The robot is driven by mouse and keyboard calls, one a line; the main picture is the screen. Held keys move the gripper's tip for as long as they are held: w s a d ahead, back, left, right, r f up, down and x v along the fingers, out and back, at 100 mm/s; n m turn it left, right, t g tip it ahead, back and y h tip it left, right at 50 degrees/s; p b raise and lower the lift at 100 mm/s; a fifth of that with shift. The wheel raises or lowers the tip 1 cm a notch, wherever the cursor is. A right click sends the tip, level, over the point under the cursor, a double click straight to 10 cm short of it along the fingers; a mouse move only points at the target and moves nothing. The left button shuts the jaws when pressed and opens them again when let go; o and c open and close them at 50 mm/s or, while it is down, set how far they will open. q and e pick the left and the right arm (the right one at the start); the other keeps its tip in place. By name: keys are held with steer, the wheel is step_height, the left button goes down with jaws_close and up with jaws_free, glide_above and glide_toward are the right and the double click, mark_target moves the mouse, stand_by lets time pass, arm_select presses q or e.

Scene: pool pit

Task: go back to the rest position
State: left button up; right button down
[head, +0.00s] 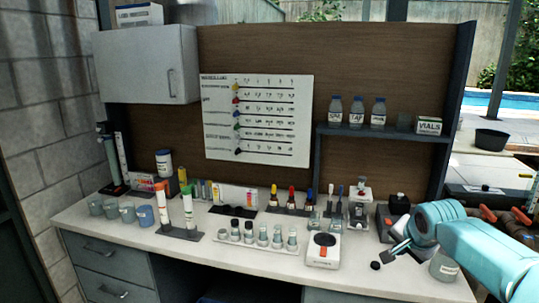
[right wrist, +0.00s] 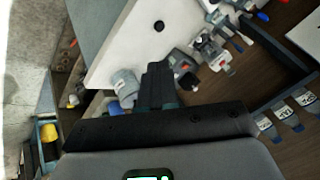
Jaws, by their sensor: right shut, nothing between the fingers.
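My right arm comes in from the right in the head view, over the right end of the white bench (head: 290,262). Its gripper (head: 392,254) is above the bench top there. In the right wrist view the dark fingers of the right gripper (right wrist: 157,80) are together, with nothing between them. A small black round cap (head: 375,265) lies on the bench close to the gripper; it also shows in the right wrist view (right wrist: 158,25). My left gripper is not in view.
A clear labelled jar (head: 444,267) stands beside my right arm at the bench end. A white device with a black disc (head: 322,250), a vial rack (head: 257,238) and several beakers (head: 127,212) stand along the bench. A shelf holds bottles (head: 356,112).

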steer(key=s+a+f+n+g+y, duration=0.1)
steer(key=s+a+f+g, duration=0.2)
steer(key=f, duration=0.6)
steer(key=s+a+f+g+y, duration=0.1)
steer(key=s+a+f, duration=0.35)
steer(key=f, duration=0.55)
steer(key=s+a+f+n+g+y, duration=0.1)
steer(key=s+a+f+g, duration=0.1)
steer(key=s+f, duration=0.5)
steer(key=s+a+f+n+y, duration=0.1)
steer(key=s+a+f+n, duration=0.2)
steer(key=s, duration=0.7)
steer(key=s+a+f+n+g+y, duration=0.1)
steer(key=s+a+f+n, duration=0.2)
steer(key=s+a+f, duration=0.4)
steer(key=shift+s+a+f+n, duration=0.3)
steer(key=shift+s+f, duration=1.2)
steer(key=shift+s, duration=0.7)
